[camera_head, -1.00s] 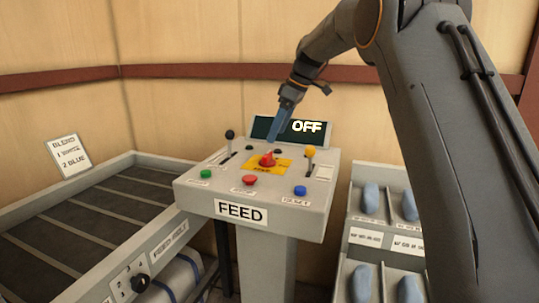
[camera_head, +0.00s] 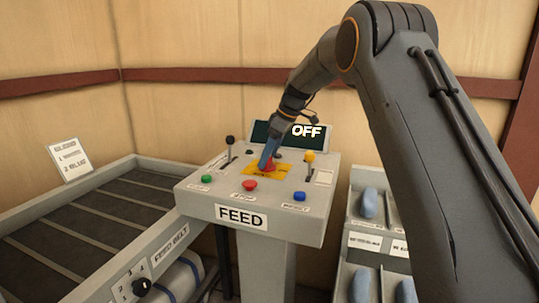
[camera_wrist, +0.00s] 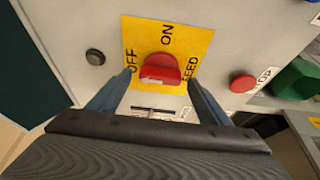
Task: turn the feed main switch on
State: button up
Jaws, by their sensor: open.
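The feed main switch is a red rotary knob (camera_wrist: 160,68) on a yellow plate (camera_wrist: 198,42) marked OFF, ON and FEED. In the head view the knob (camera_head: 270,167) sits mid-top of the grey FEED console (camera_head: 315,215), partly hidden by my gripper. My gripper (camera_wrist: 160,82) is open. In the wrist view its two blue fingers stand to either side of the knob's near side, apart from it as far as I can tell. The display (camera_head: 307,131) behind the console reads OFF.
A black-knobbed lever (camera_head: 230,143) and a yellow-knobbed lever (camera_head: 309,161) flank the plate. Green (camera_head: 207,179), red (camera_head: 250,185) and blue (camera_head: 300,196) buttons line the front. A belt (camera_head: 85,215) lies left, bins with blue pillows (camera_head: 368,202) right.

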jog(key=c, duration=1)
jog(key=shift+c, duration=0.2)
jog(key=shift+m, duration=0.3)
jog(key=m, duration=0.2)
jog(key=m+t+h, duration=0.1)
jog(key=m, duration=0.1)
jog(key=shift+s+a+r+t, duration=0.1)
jog(key=shift+s+a+t, duration=0.1)
jog(key=shift+t, duration=0.1)
jog(key=m+p, duration=0.1)
jog(key=m, duration=0.1)
jog(key=m+t+h, duration=0.1)
jog(key=m, duration=0.2)
jog(key=shift+a+h+p, duration=0.1)
jog(key=shift+h+p, duration=0.2)
jog(key=shift+p, duration=0.1)
jog(key=m+h, duration=0.1)
jog(key=m, duration=0.3)
jog(key=shift+a+h, duration=0.15)
jog(key=shift+h, duration=0.25)
jog(key=shift+a+m+h+b, duration=0.1)
jog(key=shift+m+h+b, duration=0.45)
jog(key=shift+m, duration=1.55)
jog(key=shift+h, duration=0.25)
